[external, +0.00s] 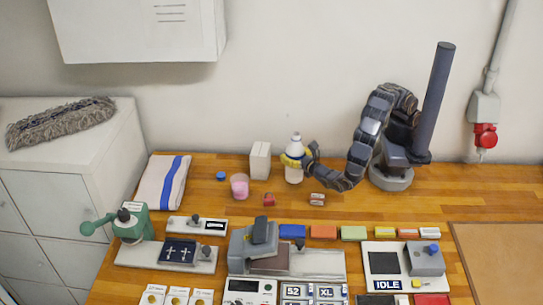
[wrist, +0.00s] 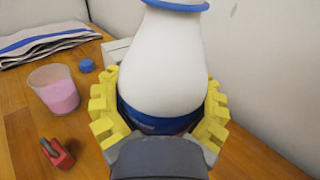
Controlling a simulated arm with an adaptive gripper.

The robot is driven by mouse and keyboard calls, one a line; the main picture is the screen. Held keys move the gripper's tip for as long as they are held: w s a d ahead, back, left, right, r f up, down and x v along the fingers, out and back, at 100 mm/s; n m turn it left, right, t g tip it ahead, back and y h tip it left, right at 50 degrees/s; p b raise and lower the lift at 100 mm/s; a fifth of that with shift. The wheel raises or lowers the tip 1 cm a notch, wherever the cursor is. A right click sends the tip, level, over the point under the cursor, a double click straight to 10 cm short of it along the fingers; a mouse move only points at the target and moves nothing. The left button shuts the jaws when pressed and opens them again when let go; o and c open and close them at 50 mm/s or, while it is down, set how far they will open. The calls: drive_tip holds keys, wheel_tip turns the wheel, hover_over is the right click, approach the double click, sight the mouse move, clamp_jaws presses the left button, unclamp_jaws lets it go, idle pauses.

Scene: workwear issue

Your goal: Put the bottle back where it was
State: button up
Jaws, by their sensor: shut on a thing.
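The white bottle (external: 294,170) with a blue band stands upright at the back of the wooden table, near the wall. In the wrist view the bottle (wrist: 172,65) fills the middle, with a blue ring near its top. My gripper (external: 294,160) has its yellow fingers closed around the bottle; they also show in the wrist view (wrist: 160,110) on both sides of the blue band. The bottle's base is hidden in the wrist view, and I cannot tell for sure whether it touches the table.
Left of the bottle are a white carton (external: 260,160), a cup of pink liquid (external: 240,186), a blue cap (external: 221,176) and a small red object (external: 268,200). A folded striped towel (external: 163,183) lies farther left. Machines and colored blocks fill the front. Some table beside the bottle is clear.

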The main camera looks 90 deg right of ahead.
drive_tip(key=shift+f, duration=1.45)
drive_tip(key=shift+f, duration=0.15)
drive_tip(key=o, duration=1.3)
drive_tip(key=shift+c, duration=0.2)
